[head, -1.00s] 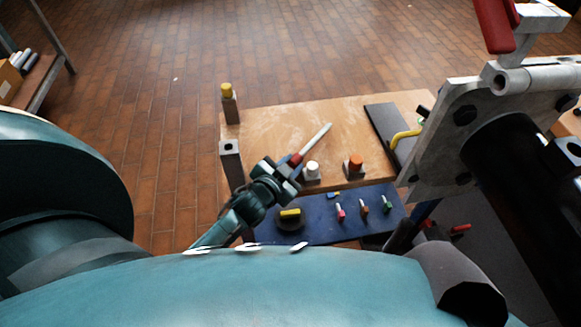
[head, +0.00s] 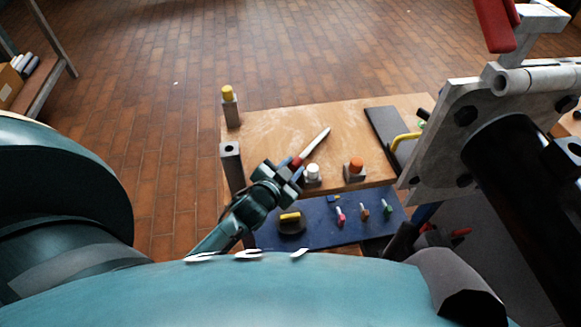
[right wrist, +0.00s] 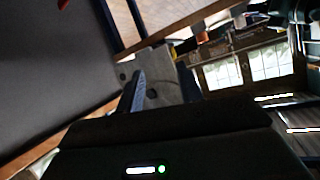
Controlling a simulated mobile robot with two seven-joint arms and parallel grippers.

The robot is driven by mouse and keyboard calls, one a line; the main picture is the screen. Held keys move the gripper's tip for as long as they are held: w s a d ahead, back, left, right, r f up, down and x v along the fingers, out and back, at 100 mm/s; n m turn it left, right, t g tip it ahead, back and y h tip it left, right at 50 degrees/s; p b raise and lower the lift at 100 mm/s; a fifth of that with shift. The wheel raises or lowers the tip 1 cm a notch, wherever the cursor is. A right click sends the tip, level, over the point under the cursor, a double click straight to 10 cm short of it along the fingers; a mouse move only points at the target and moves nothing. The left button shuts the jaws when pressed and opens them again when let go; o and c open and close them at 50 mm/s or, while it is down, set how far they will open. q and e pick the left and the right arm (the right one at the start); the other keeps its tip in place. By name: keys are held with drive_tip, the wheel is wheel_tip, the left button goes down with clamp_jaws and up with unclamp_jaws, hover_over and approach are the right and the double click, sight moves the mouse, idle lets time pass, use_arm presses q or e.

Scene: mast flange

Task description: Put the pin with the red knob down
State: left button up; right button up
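The pin with the red knob (head: 316,143) has a pale tapered shaft pointing up and right over the wooden bench top in the head view. Its red part shows right at the fingers of my left gripper (head: 291,172). My left gripper appears shut on that red end; the fingers hide part of it. Whether the pin touches the wood cannot be told. In the right wrist view, a bluish finger of my right gripper (right wrist: 134,92) shows against a grey plate; its opening cannot be judged.
The wooden bench top (head: 270,135) has clear room left of the pin. A white-capped post (head: 312,172) and an orange-capped post (head: 355,168) stand close by. A blue mat (head: 320,232) below holds several small coloured-handled items. A large metal flange (head: 480,95) stands at right.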

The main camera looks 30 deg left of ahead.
use_arm(q)
drive_tip(key=shift+s+d+f, duration=0.1)
drive_tip(key=shift+s+f, duration=0.25)
drive_tip(key=shift+f, duration=0.4)
drive_tip(key=shift+r+g+p, duration=0.3)
drive_tip(key=shift+r+p, duration=0.05)
drive_tip(key=shift+s+r, duration=0.15)
drive_tip(key=shift+s, duration=0.1)
drive_tip(key=r+p+v, duration=0.1)
drive_tip(key=p+v, duration=0.1)
drive_tip(key=v, duration=0.9)
drive_tip(key=s+d+r+n+g+h, duration=0.1)
drive_tip(key=s+d+n+g+h, duration=0.1)
drive_tip(key=d, duration=0.8)
drive_tip(key=s+n+h, duration=0.1)
drive_tip(key=s+h, duration=0.1)
drive_tip(key=s, duration=0.1)
drive_tip(key=shift+r, duration=0.2)
drive_tip(key=shift+s, duration=0.1)
